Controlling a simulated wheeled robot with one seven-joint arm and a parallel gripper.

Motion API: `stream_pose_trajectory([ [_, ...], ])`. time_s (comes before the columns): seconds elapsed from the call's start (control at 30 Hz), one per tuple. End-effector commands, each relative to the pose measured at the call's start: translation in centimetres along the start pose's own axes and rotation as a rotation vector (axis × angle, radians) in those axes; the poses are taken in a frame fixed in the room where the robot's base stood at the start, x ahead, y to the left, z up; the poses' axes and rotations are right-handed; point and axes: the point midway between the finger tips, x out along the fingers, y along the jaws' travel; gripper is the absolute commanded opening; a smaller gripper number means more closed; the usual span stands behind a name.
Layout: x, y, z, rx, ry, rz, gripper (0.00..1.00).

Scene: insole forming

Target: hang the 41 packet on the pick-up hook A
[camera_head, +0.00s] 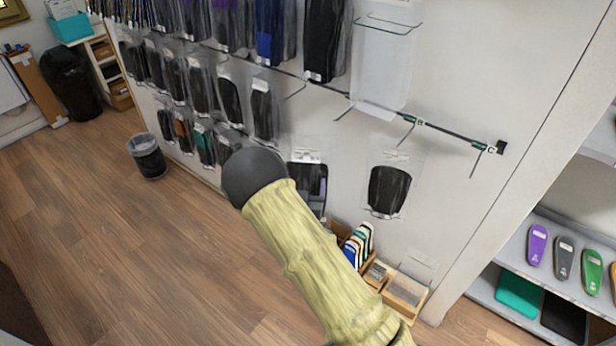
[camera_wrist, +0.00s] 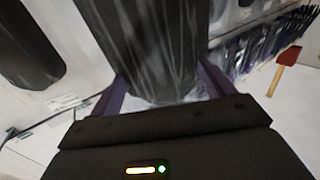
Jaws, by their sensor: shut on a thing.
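In the wrist view my gripper (camera_wrist: 162,78) has one finger on each side of a clear packet with a dark insole (camera_wrist: 160,45) and is shut on it. The packet's number is not readable there. In the head view my arm's dark joint hides the gripper. A wall rail (camera_head: 450,133) carries hooks with small green tags. The right-end hook (camera_head: 477,160) is by a tag that seems to read C. A middle hook (camera_head: 408,130) and a left hook (camera_head: 346,108) look empty; their letters are not readable. I cannot tell which is hook A.
Packets (camera_head: 262,110) hang in rows on the wall at left. Another dark packet (camera_head: 389,190) shows below the rail, right of my arm. Boxes (camera_head: 404,292) stand on the floor by the wall. Shelves with coloured insoles (camera_head: 564,258) are at right. The wooden floor at left is clear around a bin (camera_head: 148,160).

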Motion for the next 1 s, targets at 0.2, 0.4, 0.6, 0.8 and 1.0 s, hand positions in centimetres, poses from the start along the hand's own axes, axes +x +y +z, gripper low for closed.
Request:
stream_pose_trajectory([
  [0.2, 0.0, 0.1, 0.1, -0.001, 0.0, 0.001, 0.44],
  [0.4, -0.8, 1.7, 2.9, -0.004, -0.007, 0.008, 0.44],
  [0.6, -2.9, 5.5, 8.0, -0.003, -0.006, 0.01, 0.44],
  [0.8, -5.4, 9.7, 12.0, -0.005, 0.002, -0.016, 0.44],
  [1.0, -7.9, 13.6, 14.8, -0.009, 0.005, -0.07, 0.44],
])
